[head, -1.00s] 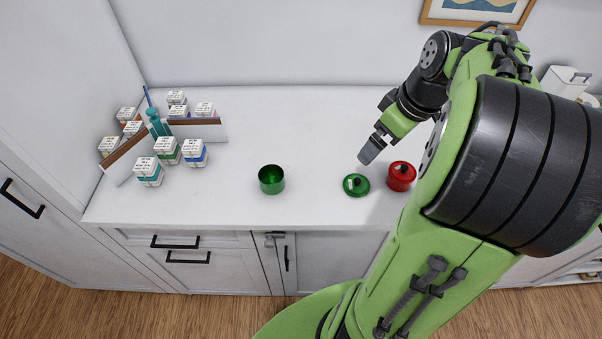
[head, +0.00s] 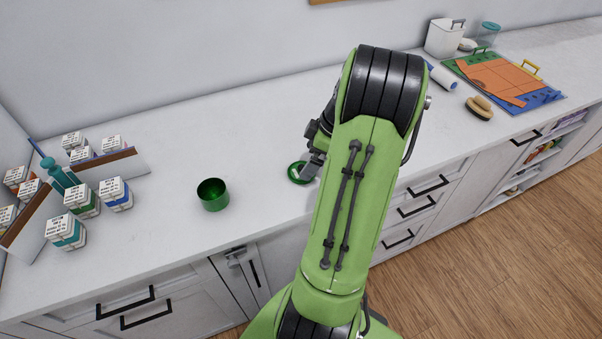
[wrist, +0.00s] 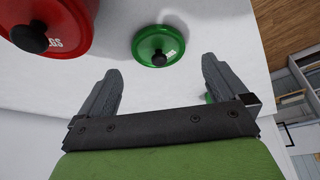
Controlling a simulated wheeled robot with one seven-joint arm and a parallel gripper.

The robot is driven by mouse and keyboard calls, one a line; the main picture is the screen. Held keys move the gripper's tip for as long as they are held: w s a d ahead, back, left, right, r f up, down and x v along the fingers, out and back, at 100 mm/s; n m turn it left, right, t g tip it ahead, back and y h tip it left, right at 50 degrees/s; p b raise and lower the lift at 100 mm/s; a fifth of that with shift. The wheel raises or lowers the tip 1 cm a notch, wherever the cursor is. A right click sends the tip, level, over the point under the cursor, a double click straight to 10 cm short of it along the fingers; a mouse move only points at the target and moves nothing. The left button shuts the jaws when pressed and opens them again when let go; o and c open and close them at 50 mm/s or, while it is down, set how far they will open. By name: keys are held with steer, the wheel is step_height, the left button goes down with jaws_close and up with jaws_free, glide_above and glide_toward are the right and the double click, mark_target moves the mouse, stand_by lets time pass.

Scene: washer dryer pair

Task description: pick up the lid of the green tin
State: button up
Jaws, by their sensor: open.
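The green tin (head: 213,196) stands open on the white counter in the head view, left of my arm. Its round green lid (head: 294,174) lies apart from it on the counter, partly covered by my gripper (head: 314,165). In the wrist view the lid (wrist: 148,50), with a black knob and a small white label, lies just beyond the fingertips, roughly centred between them. My gripper (wrist: 161,66) is open and empty, its fingers wide apart. A bit of green shows behind the right finger; I cannot tell what it is.
A red tin (wrist: 55,18) with a black knob stands close left of the lid in the wrist view; my arm hides it in the head view. Small labelled boxes (head: 82,199) and brown-edged dividers stand at the left. Counter between tin and lid is clear.

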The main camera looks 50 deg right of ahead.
steer(key=x, duration=0.4)
steer(key=shift+d+f+b, duration=0.1)
steer(key=shift+f+b, duration=0.2)
steer(key=shift+b, duration=0.1)
steer(key=c, duration=0.9)
